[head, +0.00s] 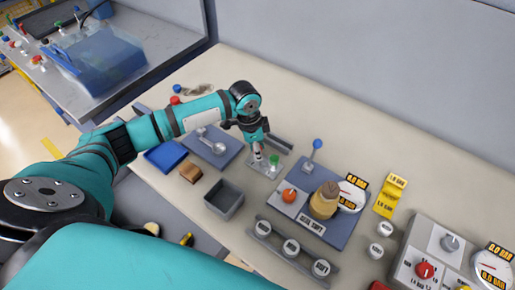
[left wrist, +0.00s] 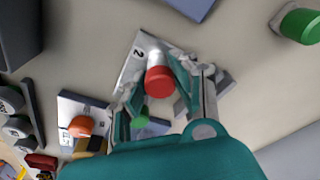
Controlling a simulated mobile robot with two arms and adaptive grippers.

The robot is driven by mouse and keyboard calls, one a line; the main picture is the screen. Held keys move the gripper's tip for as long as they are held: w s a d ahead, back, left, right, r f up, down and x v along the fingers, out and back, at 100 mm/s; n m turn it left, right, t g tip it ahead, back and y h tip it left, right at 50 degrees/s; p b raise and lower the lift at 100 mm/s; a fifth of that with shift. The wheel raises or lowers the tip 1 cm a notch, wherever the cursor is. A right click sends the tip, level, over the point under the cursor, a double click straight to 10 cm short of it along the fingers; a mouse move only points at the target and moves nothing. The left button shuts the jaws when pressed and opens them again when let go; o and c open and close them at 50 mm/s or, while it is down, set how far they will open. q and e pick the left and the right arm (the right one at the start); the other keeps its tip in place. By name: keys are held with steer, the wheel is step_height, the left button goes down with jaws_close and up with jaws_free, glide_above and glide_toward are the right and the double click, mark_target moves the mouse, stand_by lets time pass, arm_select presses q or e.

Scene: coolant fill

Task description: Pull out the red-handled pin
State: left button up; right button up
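The red-handled pin (left wrist: 159,82) shows in the left wrist view as a red cap on a pale shaft, over a small grey plate (left wrist: 133,62) marked "2". My left gripper (left wrist: 156,84) has one finger on each side of the red cap, very close to it; I cannot tell whether both fingers press on it. In the head view my left gripper (head: 260,151) points down over the same plate on the bench and hides the red handle. A green-capped part (head: 273,161) stands beside the gripper on this plate. My right gripper is not in view.
A grey bin (head: 224,199), a blue tray (head: 166,155) and a wooden block (head: 191,172) lie near. A blue-grey board (head: 345,222) with an orange knob, a brass-coloured cylinder and a gauge stands to the right. A rack (head: 292,252) holds labelled caps.

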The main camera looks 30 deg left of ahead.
arm_select(q)
steer(key=c, duration=0.4)
steer(key=o, duration=0.4)
steer(key=shift+c, duration=0.2)
steer(key=c, duration=0.4)
steer(key=shift+o, duration=0.2)
steer(key=shift+r, duration=0.1)
steer(key=shift+r+p, duration=0.3)
steer(key=shift+p, duration=0.2)
steer(key=shift+r+p, duration=2.9)
steer(key=shift+p, duration=0.65)
